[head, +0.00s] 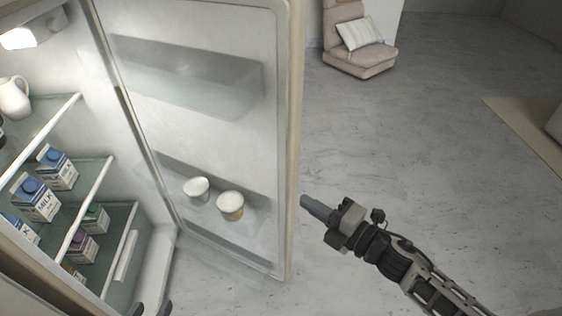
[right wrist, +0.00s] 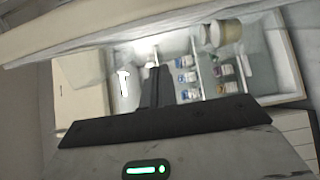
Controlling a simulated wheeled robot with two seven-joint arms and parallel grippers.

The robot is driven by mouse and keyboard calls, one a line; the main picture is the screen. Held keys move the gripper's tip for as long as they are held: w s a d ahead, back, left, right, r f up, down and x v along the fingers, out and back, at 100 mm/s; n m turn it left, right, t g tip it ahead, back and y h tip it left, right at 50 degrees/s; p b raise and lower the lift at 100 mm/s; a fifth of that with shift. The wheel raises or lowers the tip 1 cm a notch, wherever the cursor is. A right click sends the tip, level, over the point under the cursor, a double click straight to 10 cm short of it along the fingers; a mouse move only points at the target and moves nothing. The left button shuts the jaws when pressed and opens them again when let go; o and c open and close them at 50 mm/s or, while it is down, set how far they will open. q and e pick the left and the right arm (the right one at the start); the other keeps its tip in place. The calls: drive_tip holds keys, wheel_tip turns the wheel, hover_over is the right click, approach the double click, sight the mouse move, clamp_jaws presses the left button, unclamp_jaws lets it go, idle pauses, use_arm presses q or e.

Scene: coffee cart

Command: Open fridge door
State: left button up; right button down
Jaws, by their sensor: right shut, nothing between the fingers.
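The fridge door (head: 235,130) stands wide open in the head view, its inner side with clear bins facing me. The fridge (head: 150,270) is at the left, its lit shelves exposed. My right gripper (head: 304,201) is shut and empty, just right of the door's free edge; contact cannot be told. In the right wrist view its closed fingers (right wrist: 154,88) lie in front of the fridge interior. Two dark tips of my left gripper (head: 150,309) show apart at the bottom edge, by the fridge's lower front; the rest is out of frame.
Milk cartons (head: 40,200) and a white jug (head: 14,97) stand on the shelves. Two lidded jars (head: 230,205) sit in the lower door bin. A padded chair (head: 358,50) is at the back. The grey floor (head: 430,130) right of the door is clear.

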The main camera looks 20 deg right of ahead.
sight(287, 173)
drive_tip(key=w+a, duration=0.1)
drive_tip(key=w, duration=0.5)
drive_tip(key=w+a, duration=0.1)
drive_tip(key=w, duration=0.2)
drive_tip(key=shift+w+a, duration=0.25)
drive_tip(key=shift+a, duration=0.05)
use_arm(q)
drive_tip(key=shift+s+f, duration=0.2)
drive_tip(key=shift+s, duration=0.2)
use_arm(e)
drive_tip(key=shift+w+d, duration=0.4)
use_arm(q)
drive_tip(key=shift+f+b, duration=0.2)
drive_tip(key=shift+b, duration=0.1)
